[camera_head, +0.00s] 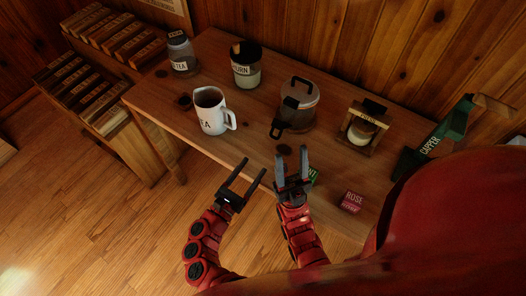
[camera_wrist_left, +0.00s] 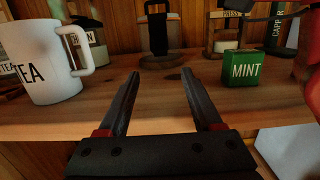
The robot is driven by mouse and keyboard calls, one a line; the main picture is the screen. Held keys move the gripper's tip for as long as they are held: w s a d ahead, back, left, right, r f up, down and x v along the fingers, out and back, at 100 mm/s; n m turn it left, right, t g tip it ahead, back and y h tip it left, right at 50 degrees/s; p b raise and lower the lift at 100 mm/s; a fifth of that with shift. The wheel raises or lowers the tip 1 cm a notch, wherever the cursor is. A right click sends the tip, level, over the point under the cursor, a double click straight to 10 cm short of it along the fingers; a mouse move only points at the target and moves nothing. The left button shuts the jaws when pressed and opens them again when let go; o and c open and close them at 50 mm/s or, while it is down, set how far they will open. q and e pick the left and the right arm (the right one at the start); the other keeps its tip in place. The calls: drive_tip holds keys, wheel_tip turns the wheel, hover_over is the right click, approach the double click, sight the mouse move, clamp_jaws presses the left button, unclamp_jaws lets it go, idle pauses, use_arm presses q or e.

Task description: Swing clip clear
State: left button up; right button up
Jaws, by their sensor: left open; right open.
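A glass jar (camera_head: 302,118) with a broad round lid stands near the middle of the wooden table. A black clip (camera_head: 289,105) lies over the lid and down the jar's front. In the left wrist view, the black clip (camera_wrist_left: 157,32) shows upright against the jar (camera_wrist_left: 175,42), straight beyond my fingers. My left gripper (camera_head: 255,167) is open and empty at the table's front edge, apart from the jar; it also shows in the left wrist view (camera_wrist_left: 161,75). My right gripper (camera_head: 292,156) is open and empty to its right, in front of the jar.
A wooden PRESS frame (camera_head: 363,128), a green CAPPER (camera_head: 430,142) and a ROSE box (camera_head: 352,201) are to the right. A green MINT box (camera_wrist_left: 245,68) sits near the front edge, partly hidden in the head view.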

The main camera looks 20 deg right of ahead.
use_arm(q)
drive_tip(key=shift+b+v, duration=0.65)
drive_tip(key=shift+v, duration=1.65)
